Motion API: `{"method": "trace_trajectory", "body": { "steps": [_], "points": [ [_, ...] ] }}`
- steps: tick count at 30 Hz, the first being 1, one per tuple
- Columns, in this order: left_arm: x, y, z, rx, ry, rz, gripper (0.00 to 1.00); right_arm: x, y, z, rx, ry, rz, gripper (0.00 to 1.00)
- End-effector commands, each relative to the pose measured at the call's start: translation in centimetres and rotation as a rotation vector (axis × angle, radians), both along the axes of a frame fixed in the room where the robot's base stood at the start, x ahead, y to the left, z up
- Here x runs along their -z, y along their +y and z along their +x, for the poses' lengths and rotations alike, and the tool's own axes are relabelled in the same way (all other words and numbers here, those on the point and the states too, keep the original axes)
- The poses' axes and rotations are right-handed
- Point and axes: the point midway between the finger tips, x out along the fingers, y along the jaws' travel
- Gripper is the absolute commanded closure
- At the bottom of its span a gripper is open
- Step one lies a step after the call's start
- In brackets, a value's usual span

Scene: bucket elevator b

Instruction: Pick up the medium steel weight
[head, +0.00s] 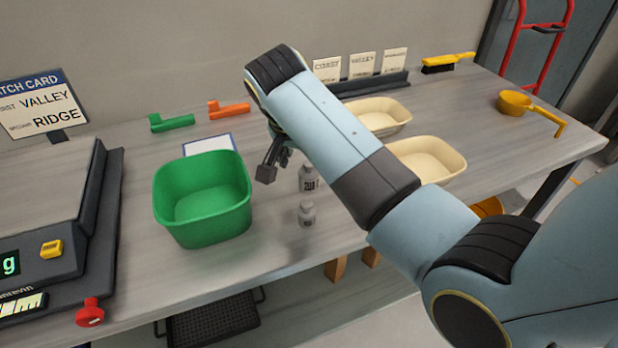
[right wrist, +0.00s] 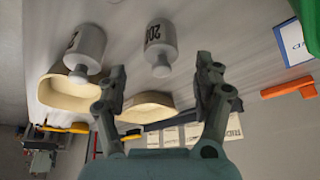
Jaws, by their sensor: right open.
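A steel weight marked with what looks like 200 (head: 307,179) stands on the table right of the green bin; in the right wrist view it (right wrist: 160,48) appears upside down, between the finger lines. A smaller steel weight (head: 306,214) stands in front of it. Another steel weight (right wrist: 87,48) shows at the left of the wrist view; my right arm seems to hide it in the head view. My right gripper (head: 272,166) is open and empty, above and just left of the 200 weight. Its spread fingers show in the wrist view (right wrist: 160,80). My left gripper is not in view.
The green bin (head: 203,225) is close left of the weights. Two cream trays (head: 430,146) lie behind my right arm. A scale (head: 40,225) fills the left. Orange (head: 229,110) and green (head: 172,122) tools lie behind the bin.

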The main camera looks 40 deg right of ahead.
Motion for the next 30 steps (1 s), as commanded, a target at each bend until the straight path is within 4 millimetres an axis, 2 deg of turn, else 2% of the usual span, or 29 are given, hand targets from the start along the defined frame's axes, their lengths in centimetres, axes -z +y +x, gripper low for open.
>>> {"method": "trace_trajectory", "body": {
  "steps": [5,15,23,30],
  "points": [
    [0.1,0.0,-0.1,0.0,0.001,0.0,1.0,1.4,-0.5,0.3,0.0,0.0,0.001,0.31],
    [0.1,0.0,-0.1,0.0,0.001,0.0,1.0,5.8,-1.7,1.1,-0.001,0.0,0.001,0.31],
    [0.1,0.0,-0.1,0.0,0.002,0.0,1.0,6.1,-1.8,1.2,-0.002,-0.002,0.002,0.31],
    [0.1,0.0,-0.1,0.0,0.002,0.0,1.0,6.0,-1.8,1.1,-0.002,-0.001,0.002,0.63]
  ]
}}
